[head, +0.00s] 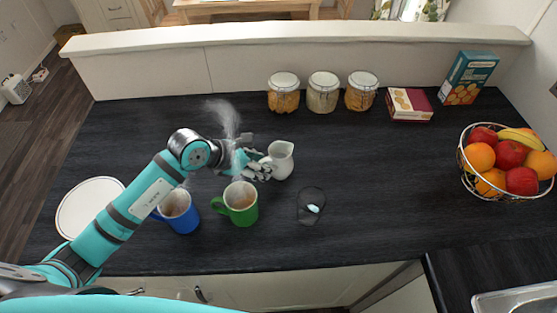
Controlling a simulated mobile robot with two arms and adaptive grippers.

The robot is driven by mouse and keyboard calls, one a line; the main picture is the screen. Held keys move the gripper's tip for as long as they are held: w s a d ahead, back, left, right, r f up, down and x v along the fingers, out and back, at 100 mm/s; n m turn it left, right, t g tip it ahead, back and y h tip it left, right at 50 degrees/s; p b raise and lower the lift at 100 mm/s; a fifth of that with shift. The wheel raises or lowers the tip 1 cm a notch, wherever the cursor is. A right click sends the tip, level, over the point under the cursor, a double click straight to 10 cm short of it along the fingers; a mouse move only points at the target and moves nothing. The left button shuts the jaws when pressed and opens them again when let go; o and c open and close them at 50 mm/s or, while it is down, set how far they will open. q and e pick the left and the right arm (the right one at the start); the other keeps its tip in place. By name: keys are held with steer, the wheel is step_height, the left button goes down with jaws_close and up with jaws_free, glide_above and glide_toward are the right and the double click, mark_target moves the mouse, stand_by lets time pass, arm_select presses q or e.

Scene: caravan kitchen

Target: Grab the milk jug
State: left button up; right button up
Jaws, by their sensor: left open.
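The white milk jug (281,160) stands upright on the dark counter, behind and to the right of the green mug. My left gripper (262,164) is open at the jug's left side, with its fingers close to the handle side. I cannot tell whether the fingers touch the jug or surround its handle. My right gripper is not in view.
A green mug (242,210) and a blue mug (181,217) hold a brown drink and steam near the arm. Jars (322,95) stand at the back; a fruit basket (500,188) stands at right.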

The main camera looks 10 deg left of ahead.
arm_select(q)
steer(key=shift+c, duration=0.3)
steer(key=shift+a, duration=0.1)
jaws_close()
steer(key=shift+r, duration=0.1)
